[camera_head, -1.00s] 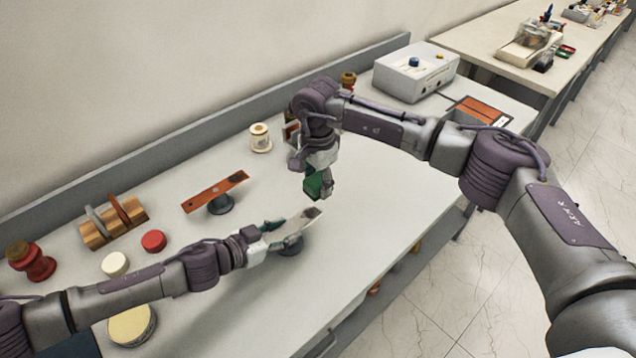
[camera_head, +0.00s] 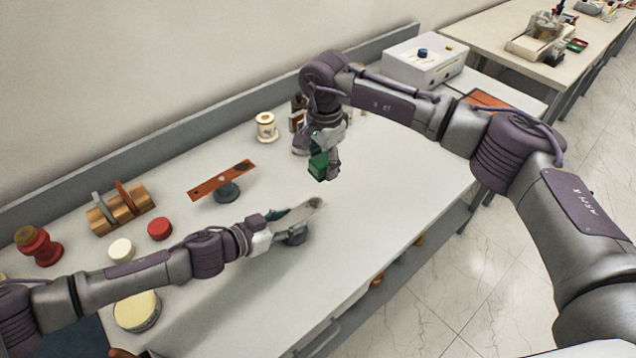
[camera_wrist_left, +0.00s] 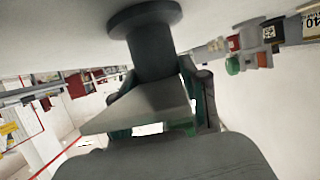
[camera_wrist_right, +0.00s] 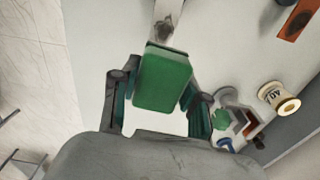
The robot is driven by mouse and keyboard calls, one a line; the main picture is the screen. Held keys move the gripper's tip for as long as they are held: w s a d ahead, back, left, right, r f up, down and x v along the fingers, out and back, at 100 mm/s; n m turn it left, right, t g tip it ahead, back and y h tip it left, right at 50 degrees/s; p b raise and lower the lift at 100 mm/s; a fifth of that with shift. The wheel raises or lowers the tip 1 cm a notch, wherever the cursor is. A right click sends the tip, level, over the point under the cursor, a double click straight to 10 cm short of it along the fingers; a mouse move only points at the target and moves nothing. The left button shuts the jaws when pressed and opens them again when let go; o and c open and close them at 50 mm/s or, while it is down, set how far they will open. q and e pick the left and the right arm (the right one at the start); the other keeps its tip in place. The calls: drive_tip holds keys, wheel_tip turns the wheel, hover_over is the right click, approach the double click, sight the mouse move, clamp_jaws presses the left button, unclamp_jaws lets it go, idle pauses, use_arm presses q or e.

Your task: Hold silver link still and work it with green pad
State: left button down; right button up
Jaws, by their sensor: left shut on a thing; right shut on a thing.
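The silver link (camera_head: 308,214) is a flat metal bar on a dark round stand (camera_head: 295,236). My left gripper (camera_head: 278,226) is shut on its near end; the left wrist view also shows the link (camera_wrist_left: 140,108) between the fingers, beside the stand (camera_wrist_left: 150,50). The green pad (camera_head: 319,163) is a block in my right gripper (camera_head: 327,158), which is shut on it above the table. The right wrist view shows the pad (camera_wrist_right: 163,78) between the fingers, with the link's dark-marked end (camera_wrist_right: 165,28) beyond it. The pad looks apart from the link in the head view.
A copper-coloured bar (camera_head: 222,180) rests on another dark stand at the left. A cream spool (camera_head: 265,127), red disc (camera_head: 160,228), cream discs (camera_head: 121,249) and a wooden rack (camera_head: 120,210) stand around. A white box (camera_head: 424,60) is at the back. The table's right part is clear.

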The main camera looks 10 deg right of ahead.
sight(303, 211)
drive_tip(key=m, duration=0.4)
drive_tip(key=shift+f+m, duration=0.3)
drive_tip(key=m, duration=0.4)
drive_tip(key=shift+f, duration=0.25)
wheel_tip(303, 211, down, 7)
drive_tip(key=shift+r, duration=0.2)
drive_tip(key=shift+s+a+f, duration=0.25)
drive_tip(key=shift+a+f, duration=0.15)
drive_tip(key=shift+f, duration=0.3)
drive_tip(key=shift+c, duration=0.4)
drive_tip(key=shift+s+a, duration=0.8)
drive_tip(key=shift+a, duration=0.3)
drive_tip(key=shift+s+a, duration=0.75)
drive_tip(key=shift+a, duration=0.3)
drive_tip(key=shift+w+d, duration=0.6)
drive_tip(key=shift+d, duration=0.25)
drive_tip(key=shift+w+d, duration=0.6)
drive_tip(key=shift+d, duration=0.25)
drive_tip(key=shift+w+d, duration=0.6)
drive_tip(key=shift+d, duration=0.25)
drive_tip(key=shift+r, duration=4.1)
